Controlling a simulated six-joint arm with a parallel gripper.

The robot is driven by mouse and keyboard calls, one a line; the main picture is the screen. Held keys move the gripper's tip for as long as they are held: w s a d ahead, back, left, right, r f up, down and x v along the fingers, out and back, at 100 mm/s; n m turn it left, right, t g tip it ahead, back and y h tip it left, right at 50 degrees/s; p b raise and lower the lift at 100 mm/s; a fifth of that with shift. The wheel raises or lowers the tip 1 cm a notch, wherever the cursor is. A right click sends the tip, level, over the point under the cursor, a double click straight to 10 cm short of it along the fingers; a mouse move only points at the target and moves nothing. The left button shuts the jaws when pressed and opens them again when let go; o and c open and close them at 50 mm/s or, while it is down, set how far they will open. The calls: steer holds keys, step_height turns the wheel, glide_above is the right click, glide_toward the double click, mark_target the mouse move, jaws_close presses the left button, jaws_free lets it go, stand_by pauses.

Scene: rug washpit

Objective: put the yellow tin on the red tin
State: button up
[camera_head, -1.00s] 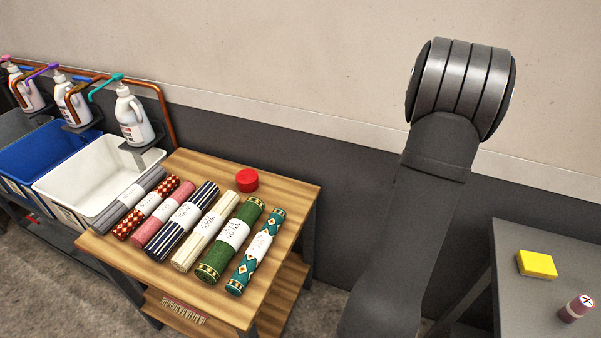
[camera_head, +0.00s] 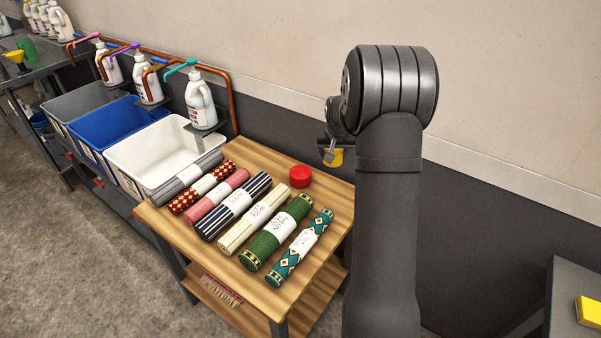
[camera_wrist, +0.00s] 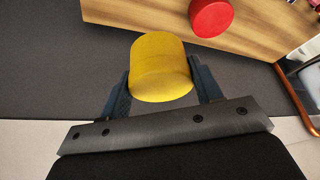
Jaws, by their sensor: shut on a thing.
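The yellow tin (camera_wrist: 160,68) is a short cylinder held between the two fingers of my gripper (camera_wrist: 163,86) in the wrist view. In the head view the yellow tin (camera_head: 333,157) shows partly below my gripper (camera_head: 331,145), up in the air to the right of the red tin. The red tin (camera_head: 300,176) stands at the back right of the wooden table (camera_head: 256,153), with nothing on it. It also shows in the wrist view (camera_wrist: 210,17), beyond the yellow tin and apart from it.
Several rolled rugs (camera_head: 248,216) lie side by side on the table, in front of the red tin. Bins, such as the white one (camera_head: 150,170), and pump bottles (camera_head: 200,103) stand to the left. A yellow block (camera_head: 590,311) lies on a grey table (camera_head: 565,290) at right.

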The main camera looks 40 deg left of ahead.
steer(key=s+a+f, duration=0.1)
steer(key=a+f, duration=0.1)
steer(key=a, duration=0.2)
steer(key=s+a+f, duration=0.1)
steer(key=a+f, duration=0.1)
steer(key=a, duration=0.2)
steer(key=s+a+f, duration=0.1)
steer(key=a+f, duration=0.1)
steer(key=a, duration=0.2)
steer(key=shift+a+f, duration=0.3)
steer(key=shift+f, duration=2.05)
steer(key=shift+f, duration=0.15)
steer(key=o, duration=1)
steer(key=v, duration=1.2)
steer(key=shift+a, duration=0.1)
steer(key=shift+w, duration=0.1)
